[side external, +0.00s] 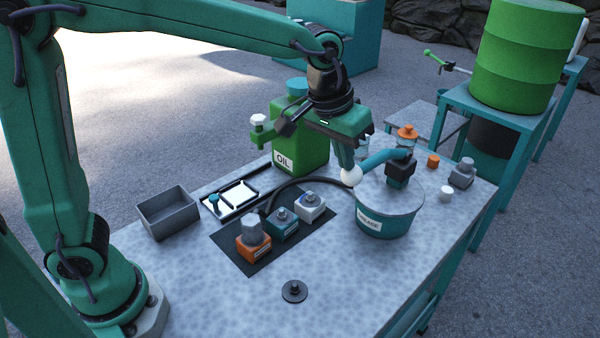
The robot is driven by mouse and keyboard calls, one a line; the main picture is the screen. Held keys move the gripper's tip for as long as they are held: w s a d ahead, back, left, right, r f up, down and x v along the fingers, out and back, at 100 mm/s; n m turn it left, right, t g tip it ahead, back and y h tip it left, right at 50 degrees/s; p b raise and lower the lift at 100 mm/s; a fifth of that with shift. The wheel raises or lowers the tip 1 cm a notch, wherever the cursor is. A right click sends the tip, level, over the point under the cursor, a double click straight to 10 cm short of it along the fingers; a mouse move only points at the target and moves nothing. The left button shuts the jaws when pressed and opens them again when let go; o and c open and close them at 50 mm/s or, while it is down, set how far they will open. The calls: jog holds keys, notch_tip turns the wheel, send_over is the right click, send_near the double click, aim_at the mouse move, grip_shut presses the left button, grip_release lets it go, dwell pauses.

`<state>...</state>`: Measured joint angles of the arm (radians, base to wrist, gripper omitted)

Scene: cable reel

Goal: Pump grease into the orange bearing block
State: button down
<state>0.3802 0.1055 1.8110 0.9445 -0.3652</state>
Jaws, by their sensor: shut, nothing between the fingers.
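The orange bearing block (253,250) sits on a dark mat, with a grey hexagonal piece (250,230) upright on top of it. The teal grease bucket (375,223), labelled GREASE, stands to the right with a dark pump head (401,170) on its lid. A teal pump lever (380,158) slopes down leftward to a white ball knob (351,177). A black hose (300,181) curves left from the bucket toward the blocks; I cannot tell where it ends. My gripper (346,163) is shut and points down just above the knob; I cannot tell whether they touch.
A teal block (281,229) and a white block (311,209) share the mat (229,240). A green oil can (312,150) stands behind. A grey bin (168,214) and a tray (226,214) lie left. A black disc (294,291) lies on the clear front table.

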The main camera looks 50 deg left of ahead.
notch_tip(320, 180, down, 12)
jog(key=s, duration=0.1)
jog(key=shift+s, duration=0.4)
jog(key=shift+r, duration=0.25)
jog(key=s+a+r, duration=0.1)
jog(key=s+r, duration=0.7)
jog(key=s, duration=0.2)
jog(key=shift+s+a+r, duration=0.15)
jog(key=shift+s+a, duration=0.1)
jog(key=shift+s, duration=0.15)
dwell(0.5)
jog(key=shift+w+r, duration=0.1)
dwell(0.9)
